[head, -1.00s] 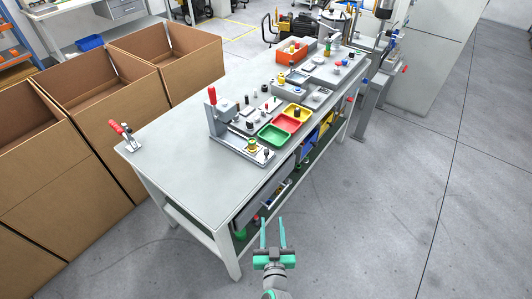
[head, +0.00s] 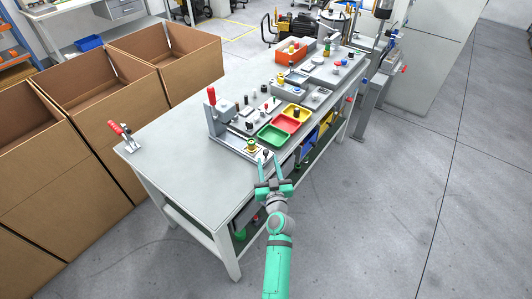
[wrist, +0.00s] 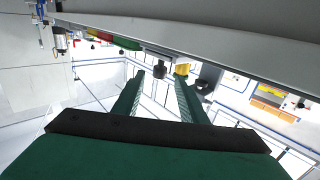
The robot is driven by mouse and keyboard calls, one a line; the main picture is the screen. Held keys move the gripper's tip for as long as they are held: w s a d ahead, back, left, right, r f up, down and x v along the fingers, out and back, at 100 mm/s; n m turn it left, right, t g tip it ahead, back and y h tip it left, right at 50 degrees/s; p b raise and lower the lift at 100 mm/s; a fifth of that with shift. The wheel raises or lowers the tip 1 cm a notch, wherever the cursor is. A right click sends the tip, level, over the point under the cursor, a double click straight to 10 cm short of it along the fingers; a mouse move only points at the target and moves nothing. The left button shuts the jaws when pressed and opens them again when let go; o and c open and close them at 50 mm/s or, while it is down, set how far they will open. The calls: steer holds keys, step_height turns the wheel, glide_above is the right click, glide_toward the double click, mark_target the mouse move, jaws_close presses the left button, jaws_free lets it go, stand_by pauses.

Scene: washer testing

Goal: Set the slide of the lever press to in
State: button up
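The lever press (head: 213,115) stands near the front edge of the workbench, with a grey upright and a red handle (head: 211,96). Its grey base runs towards me and carries a brass-yellow part (head: 251,145) and a small dark knob (head: 265,153) at the near end. I cannot tell the slide's position. My gripper (head: 268,159) is open and empty, its teal fingers pointing at that near end. In the wrist view, a dark round knob (wrist: 159,70) shows beyond and between the open fingertips (wrist: 159,80), with a yellow part (wrist: 182,69) beside it. Contact cannot be made out.
The workbench (head: 180,160) has bare room left of the press. Green (head: 273,136), red (head: 289,124) and yellow bins sit right of it, with other fixtures behind. A red-handled clamp (head: 124,135) is at the left corner. Cardboard boxes (head: 95,130) stand beyond the bench.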

mark_target(266, 155)
steer(key=shift+w+a, duration=0.25)
steer(key=shift+w, duration=1.25)
steer(key=shift+w+a, duration=0.2)
steer(key=shift+w, duration=1.3)
jaws_close()
